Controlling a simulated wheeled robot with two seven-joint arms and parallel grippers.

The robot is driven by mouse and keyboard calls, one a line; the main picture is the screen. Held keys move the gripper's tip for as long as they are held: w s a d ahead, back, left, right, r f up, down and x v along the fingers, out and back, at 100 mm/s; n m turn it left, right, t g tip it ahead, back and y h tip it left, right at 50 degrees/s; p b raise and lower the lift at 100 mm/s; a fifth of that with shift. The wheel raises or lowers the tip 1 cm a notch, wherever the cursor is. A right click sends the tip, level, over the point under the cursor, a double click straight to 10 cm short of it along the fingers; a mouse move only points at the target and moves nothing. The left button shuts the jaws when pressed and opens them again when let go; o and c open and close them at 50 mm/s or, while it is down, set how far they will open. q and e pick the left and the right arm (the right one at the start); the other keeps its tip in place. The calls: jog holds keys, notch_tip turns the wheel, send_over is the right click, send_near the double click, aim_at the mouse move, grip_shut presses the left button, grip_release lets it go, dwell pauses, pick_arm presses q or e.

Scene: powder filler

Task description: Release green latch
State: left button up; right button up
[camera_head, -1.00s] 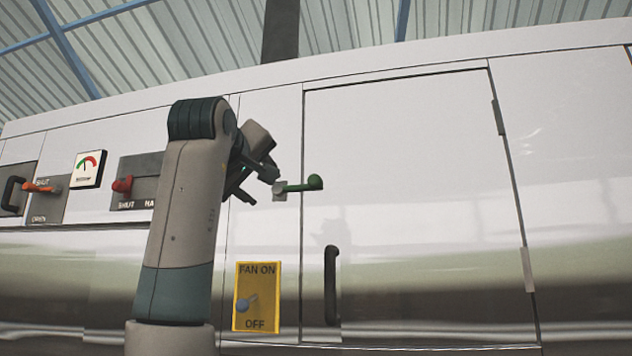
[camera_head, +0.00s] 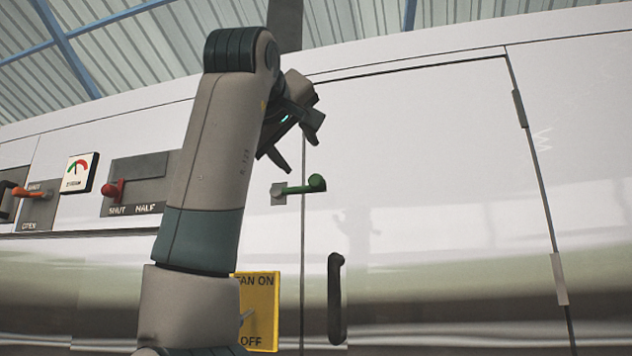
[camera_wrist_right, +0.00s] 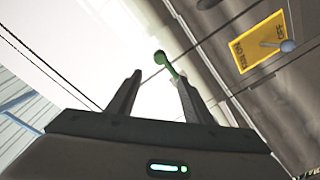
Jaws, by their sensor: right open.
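The green latch (camera_head: 304,186) sticks out level across the left edge of the cabinet door (camera_head: 430,190), with its round knob on the door side and its grey mount left of the door seam. My right gripper (camera_head: 298,156) is open and empty, above and slightly left of the latch in the head view. In the right wrist view the latch (camera_wrist_right: 167,65) shows beyond the gap between the two spread fingers (camera_wrist_right: 155,92), nearer the right finger. I see no clear contact. My left gripper is not in view.
A black door handle (camera_head: 335,298) is below the latch. A yellow fan switch plate (camera_head: 262,310) is partly behind my right arm. A red lever (camera_head: 113,190), a dial (camera_head: 79,172) and an orange lever (camera_head: 30,193) are at left. The door face is clear.

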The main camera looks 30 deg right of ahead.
aim_at(315, 179)
jog(key=p+x, duration=0.8)
jog(key=x, duration=0.8)
jog(key=shift+r, duration=0.1)
jog(key=shift+w+d+p, duration=0.45)
jog(key=shift+d, duration=0.05)
jog(key=shift+s, duration=0.1)
grip_shut()
